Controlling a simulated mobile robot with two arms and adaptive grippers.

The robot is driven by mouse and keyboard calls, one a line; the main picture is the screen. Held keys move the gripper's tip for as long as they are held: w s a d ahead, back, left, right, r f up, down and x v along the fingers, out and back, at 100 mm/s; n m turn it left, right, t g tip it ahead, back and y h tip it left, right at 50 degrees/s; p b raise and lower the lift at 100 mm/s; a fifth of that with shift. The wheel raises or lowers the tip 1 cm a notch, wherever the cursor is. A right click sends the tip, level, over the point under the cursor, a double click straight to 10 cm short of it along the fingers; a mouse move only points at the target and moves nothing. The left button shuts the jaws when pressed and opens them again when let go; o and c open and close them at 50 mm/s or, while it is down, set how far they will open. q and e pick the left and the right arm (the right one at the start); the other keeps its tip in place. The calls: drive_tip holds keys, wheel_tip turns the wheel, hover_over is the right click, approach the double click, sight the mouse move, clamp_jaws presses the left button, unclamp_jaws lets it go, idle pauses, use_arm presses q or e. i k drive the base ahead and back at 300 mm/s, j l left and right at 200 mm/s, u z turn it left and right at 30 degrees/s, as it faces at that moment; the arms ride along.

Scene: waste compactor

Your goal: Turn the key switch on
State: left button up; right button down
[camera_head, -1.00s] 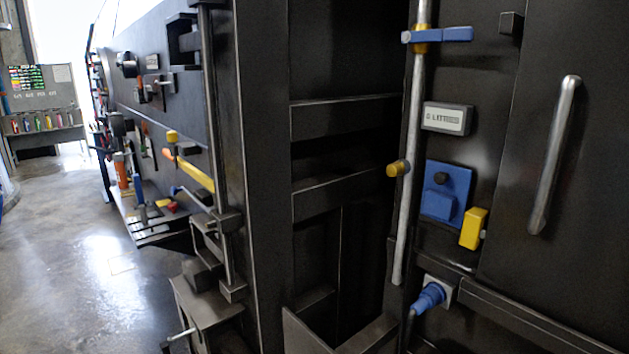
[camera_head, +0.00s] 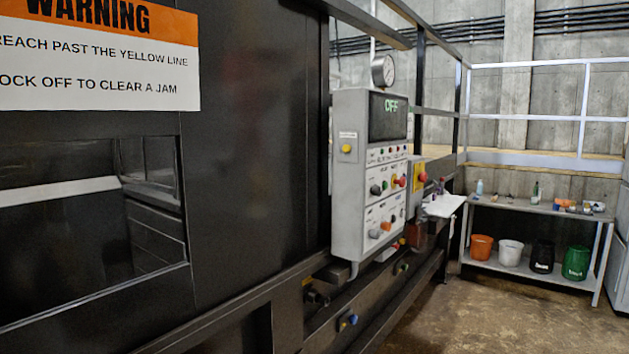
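A grey control panel box (camera_head: 368,175) is mounted on the side of the dark machine, right of the middle of the head view. Its display (camera_head: 389,117) reads OFF in green. Several small knobs, lights and buttons sit on its face below the display. I cannot tell which one is the key switch. A yellow button (camera_head: 346,149) is on the box's near side. Neither of my grippers is in view.
The dark compactor body (camera_head: 255,150) with a warning sign (camera_head: 100,50) fills the left. A pressure gauge (camera_head: 384,70) stands above the panel. A shelf table (camera_head: 540,207) with several buckets is at the back right. The concrete floor (camera_head: 480,310) in front of it is clear.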

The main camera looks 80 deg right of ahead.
sight(376, 190)
drive_tip(key=z, duration=3.2)
